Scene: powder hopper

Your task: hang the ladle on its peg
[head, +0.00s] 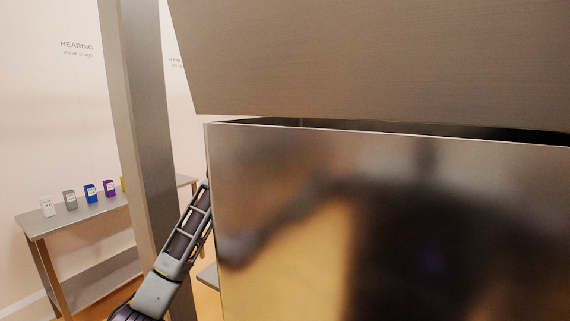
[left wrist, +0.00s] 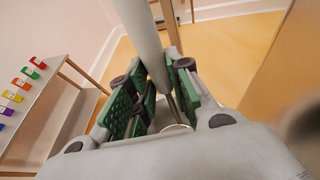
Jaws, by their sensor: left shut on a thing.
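My left gripper (left wrist: 158,98), with green pads, shows in the left wrist view. It is shut on the ladle (left wrist: 142,32), whose thick pale-grey handle runs up from between the pads to the top edge. A thin dark rod and a pale rounded edge show lower down between the fingers; I cannot tell which part they are. In the head view my left arm comes up from the bottom left and passes out of sight behind the hopper's left edge, so the gripper is hidden there. The peg is not seen in either view. My right gripper is not in view.
A large metal hopper (head: 400,220) fills the right of the head view, with its upper panel (head: 380,60) above a dark gap. A steel post (head: 146,130) stands left of it. A side table (head: 85,222) with several coloured boxes stands by the wall.

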